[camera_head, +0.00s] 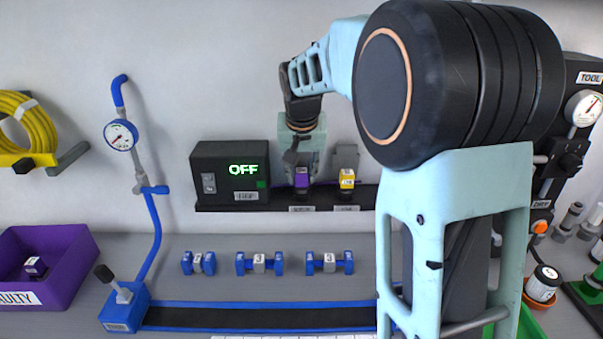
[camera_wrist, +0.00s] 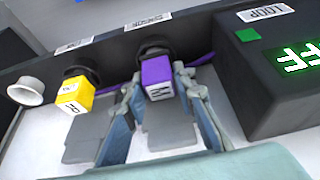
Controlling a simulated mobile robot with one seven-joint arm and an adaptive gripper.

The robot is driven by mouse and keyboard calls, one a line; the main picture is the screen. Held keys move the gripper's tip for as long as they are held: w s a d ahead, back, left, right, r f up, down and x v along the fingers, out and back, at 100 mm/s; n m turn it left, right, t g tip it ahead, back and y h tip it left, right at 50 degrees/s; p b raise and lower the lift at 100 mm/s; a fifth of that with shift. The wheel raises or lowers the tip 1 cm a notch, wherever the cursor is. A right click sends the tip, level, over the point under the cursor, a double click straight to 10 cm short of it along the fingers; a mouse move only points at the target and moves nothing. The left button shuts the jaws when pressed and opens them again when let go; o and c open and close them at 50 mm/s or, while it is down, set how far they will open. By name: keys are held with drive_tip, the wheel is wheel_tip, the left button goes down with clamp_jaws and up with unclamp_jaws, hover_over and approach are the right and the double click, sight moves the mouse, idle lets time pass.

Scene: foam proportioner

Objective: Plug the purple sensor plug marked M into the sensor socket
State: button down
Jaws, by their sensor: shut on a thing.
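The purple sensor plug (camera_head: 302,179) is between the fingers of my gripper (camera_head: 301,168) at the wall rail. In the wrist view the plug (camera_wrist: 157,75) shows its white M label, and my gripper (camera_wrist: 165,98) is shut on its sides. The sensor socket (camera_wrist: 153,50) is a dark round opening right behind the plug, below a label reading SENSOR. The plug lines up with it and its far end is at or in it; I cannot tell how deep. The loop box (camera_head: 230,176) shows OFF in green.
A yellow plug (camera_head: 347,178) sits beside the purple one on the rail (camera_head: 368,197), close to my fingers. Blue-ended fittings (camera_head: 260,263) lie on the grey bench. A purple bin (camera_head: 70,281) is at left. A hose with a gauge (camera_head: 121,135) stands left of the box.

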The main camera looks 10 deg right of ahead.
drive_tip(key=shift+f, duration=0.3)
drive_tip(key=c, duration=1.9)
unclamp_jaws()
drive_tip(key=shift+r, duration=0.1)
drive_tip(key=shift+p+v, duration=2.75)
drive_tip(key=shift+v, duration=2.7)
